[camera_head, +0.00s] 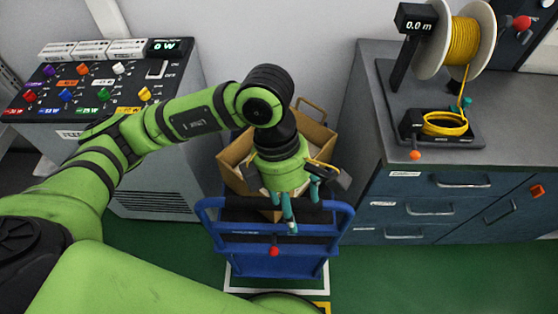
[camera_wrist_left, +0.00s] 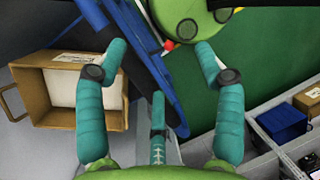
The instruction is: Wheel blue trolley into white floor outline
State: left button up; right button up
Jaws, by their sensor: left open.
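The blue trolley (camera_head: 275,251) stands between the console and the drawer cabinet, with its push frame toward me and a red knob on it. It bears an open brown carton (camera_head: 236,160). The white floor outline (camera_head: 275,292) shows at the trolley's front and along parts of both sides; its far part is hidden. My left gripper (camera_head: 300,205) has teal fingers, spread open and empty, above the trolley's push bar. In the left wrist view the fingers are apart, with the trolley (camera_wrist_left: 140,60) and carton (camera_wrist_left: 30,95) beyond them. Contact with the bar cannot be told. My right gripper is not in view.
A switch console (camera_head: 150,150) stands close on the left. A blue drawer cabinet (camera_head: 410,205) with a yellow cable reel (camera_head: 463,40) stands on the right. Green floor is clear at front right. The wrist view shows a shelf with a blue box (camera_wrist_left: 283,122).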

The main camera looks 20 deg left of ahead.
pick_arm(q)
jog(key=w+a+y, duration=0.1)
jog(key=w+a+t+y, duration=0.1)
jog(key=a, duration=0.1)
jog(key=w+a, duration=0.1)
jog(key=a, duration=0.1)
jog(key=shift+w+a+f+y, duration=0.15)
jog(key=shift+w+y, duration=0.1)
jog(key=shift+y, duration=0.15)
jog(key=f, duration=0.2)
jog(key=f+p, duration=0.1)
jog(key=f, duration=0.3)
jog(key=shift+s+p, duration=0.25)
jog(key=shift+p, duration=0.15)
jog(key=shift+f, duration=0.35)
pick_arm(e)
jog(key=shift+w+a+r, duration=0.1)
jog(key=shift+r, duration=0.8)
pick_arm(q)
jog(key=c, duration=1.2)
jog(key=shift+c, duration=0.2)
jog(key=shift+w, duration=0.1)
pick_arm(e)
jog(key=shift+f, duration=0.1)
